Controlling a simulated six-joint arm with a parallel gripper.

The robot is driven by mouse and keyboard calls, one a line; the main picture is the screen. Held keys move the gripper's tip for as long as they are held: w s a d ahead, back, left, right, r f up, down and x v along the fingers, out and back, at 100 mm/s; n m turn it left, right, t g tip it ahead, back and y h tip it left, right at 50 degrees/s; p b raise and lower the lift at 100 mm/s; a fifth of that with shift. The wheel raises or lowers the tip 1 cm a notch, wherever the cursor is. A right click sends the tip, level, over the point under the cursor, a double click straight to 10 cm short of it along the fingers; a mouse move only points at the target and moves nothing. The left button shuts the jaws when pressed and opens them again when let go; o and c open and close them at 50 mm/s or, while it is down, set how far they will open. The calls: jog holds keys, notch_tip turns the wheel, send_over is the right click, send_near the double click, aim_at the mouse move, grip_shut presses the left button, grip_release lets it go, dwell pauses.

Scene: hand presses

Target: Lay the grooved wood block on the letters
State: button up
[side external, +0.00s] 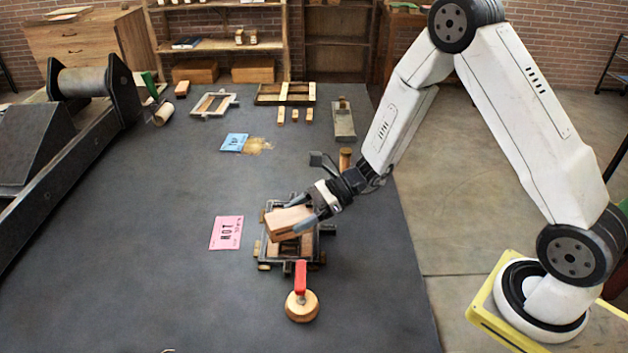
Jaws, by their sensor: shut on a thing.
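My gripper (318,207) is shut on a light wood block (287,221), which it holds tilted over a dark metal frame (318,248). The block covers part of the frame, and I cannot tell whether it touches it. Its groove cannot be made out at this size. Wooden pieces (289,249) show inside the frame below the block. Letters on them cannot be made out.
A round wooden piece with a red handle (301,306) stands in front of the frame. A pink card (226,233) lies to its left, a blue card (234,143) farther back. A large roller press (80,115) fills the left. Small wood blocks (295,115) and frames lie at the back. The table's front left is clear.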

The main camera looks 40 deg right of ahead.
jog(key=shift+f, duration=0.8)
jog(key=shift+f, duration=0.15)
jog(key=o, duration=1.3)
jog(key=shift+c, duration=0.2)
jog(key=shift+s+d+r, duration=0.15)
jog(key=shift+d+r, duration=0.25)
jog(key=shift+d, duration=0.1)
jog(key=v, duration=1)
jog(key=shift+s+d+r, duration=0.15)
jog(key=shift+d+r, duration=0.05)
jog(key=shift+d, duration=0.1)
